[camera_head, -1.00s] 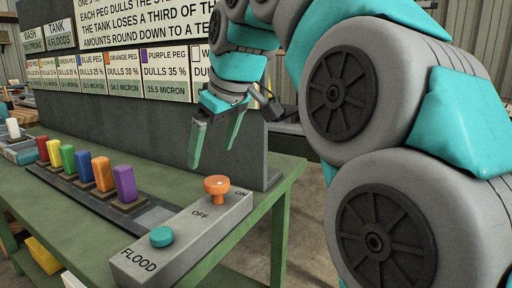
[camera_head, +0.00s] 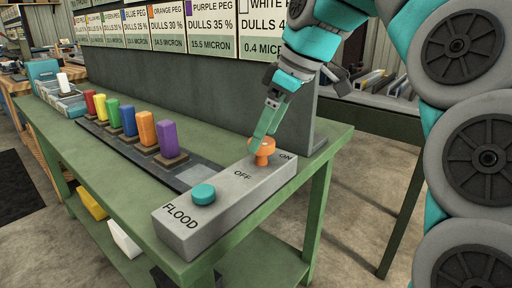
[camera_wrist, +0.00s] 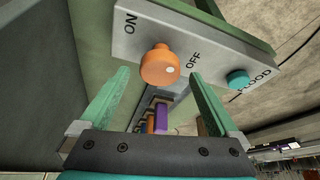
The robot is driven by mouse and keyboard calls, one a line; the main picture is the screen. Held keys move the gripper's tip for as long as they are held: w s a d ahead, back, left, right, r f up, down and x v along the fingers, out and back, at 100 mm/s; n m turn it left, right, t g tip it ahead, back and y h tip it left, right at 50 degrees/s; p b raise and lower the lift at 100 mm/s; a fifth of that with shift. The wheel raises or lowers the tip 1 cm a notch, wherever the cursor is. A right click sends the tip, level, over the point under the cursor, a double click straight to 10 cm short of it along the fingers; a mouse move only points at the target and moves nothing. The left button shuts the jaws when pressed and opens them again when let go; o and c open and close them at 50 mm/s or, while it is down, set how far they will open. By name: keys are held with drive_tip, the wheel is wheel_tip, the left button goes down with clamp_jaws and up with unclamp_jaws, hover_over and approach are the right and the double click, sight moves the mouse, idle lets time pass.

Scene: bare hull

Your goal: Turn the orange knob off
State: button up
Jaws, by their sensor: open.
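The orange knob (camera_head: 262,150) sits on top of a grey control box (camera_head: 216,208), between the printed words ON and OFF. A small pale dot on it shows in the wrist view, where the knob (camera_wrist: 158,66) lies ahead of the fingertips. My gripper (camera_head: 262,130) is open and points down at the knob from behind and above. In the wrist view its two green fingers (camera_wrist: 158,85) stand apart, with the knob in line with the space between them. I cannot tell whether a finger touches the knob.
A teal knob (camera_head: 203,194) marked FLOOD is on the same box. A row of coloured pegs (camera_head: 146,129) stands to the left on the green table (camera_head: 110,172). A grey panel (camera_head: 200,88) with signs rises behind.

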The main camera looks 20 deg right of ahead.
drive_tip(key=shift+w+a+f, duration=0.15)
drive_tip(key=shift+f, duration=0.55)
drive_tip(key=shift+c, duration=0.4)
drive_tip(key=c, duration=1.3)
